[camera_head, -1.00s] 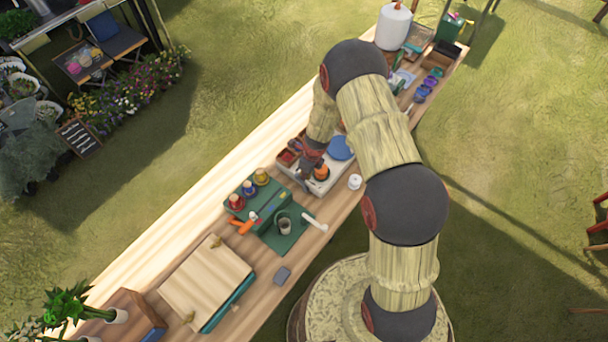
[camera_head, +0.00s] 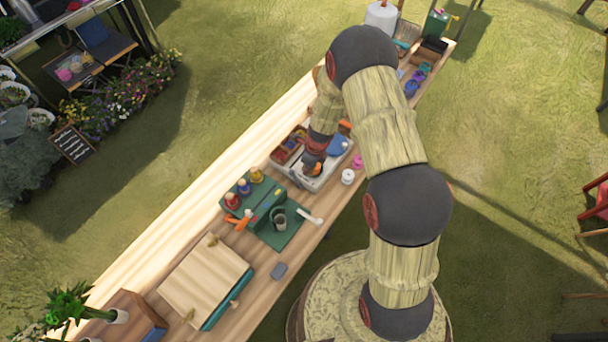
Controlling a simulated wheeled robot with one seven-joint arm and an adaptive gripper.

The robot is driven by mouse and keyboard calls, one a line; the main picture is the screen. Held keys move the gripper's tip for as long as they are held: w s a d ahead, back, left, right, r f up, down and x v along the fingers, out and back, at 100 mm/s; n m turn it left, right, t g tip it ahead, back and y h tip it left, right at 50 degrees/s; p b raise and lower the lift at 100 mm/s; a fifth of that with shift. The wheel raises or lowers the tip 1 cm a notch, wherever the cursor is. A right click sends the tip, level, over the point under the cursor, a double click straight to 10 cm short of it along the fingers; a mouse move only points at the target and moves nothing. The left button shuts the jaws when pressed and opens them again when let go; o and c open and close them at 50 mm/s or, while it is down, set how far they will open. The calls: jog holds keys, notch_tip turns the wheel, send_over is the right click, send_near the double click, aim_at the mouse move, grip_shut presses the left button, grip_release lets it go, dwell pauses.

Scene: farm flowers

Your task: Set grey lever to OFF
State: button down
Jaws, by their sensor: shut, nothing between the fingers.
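I cannot make out a grey lever for certain. A green box (camera_head: 238,215) with red, blue and yellow knobs stands mid-table, with an orange handle (camera_head: 238,222) at its left front. On the green mat (camera_head: 285,240) beside it are a grey cup-like piece (camera_head: 280,219) and a pale handle (camera_head: 310,217) sticking out to the right. My gripper (camera_head: 298,179) is small and dark, shut and empty. It appears over the near left part of a pale compartment tray (camera_head: 326,177), above and right of the green box. Whether it touches anything there cannot be told.
A wooden board (camera_head: 205,279) with pegs and a small grey block (camera_head: 279,271) lie nearer the lower left. A white jar (camera_head: 348,176) and a pink item (camera_head: 358,160) stand right of the tray. My arm hides part of the table's far half.

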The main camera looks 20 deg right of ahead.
notch_tip(320, 180, up, 7)
jog(key=w+a, duration=0.1)
jog(key=w, duration=0.1)
jog(key=shift+w, duration=0.25)
jog(key=shift+a, duration=0.1)
jog(key=s+r+n+t+b, duration=0.1)
jog(key=s+r+n+b, duration=0.4)
jog(key=s+n+b, duration=0.3)
jog(key=s+r+n+t+h+b, duration=0.1)
jog(key=s+r+n+b, duration=0.5)
jog(key=s+n+b, duration=0.2)
jog(key=s+r+n+t+b, duration=0.2)
jog(key=s+r+n+b, duration=0.4)
jog(key=s+n, duration=0.5)
jog(key=shift+s+b, duration=0.65)
jog(key=shift+b, duration=0.35)
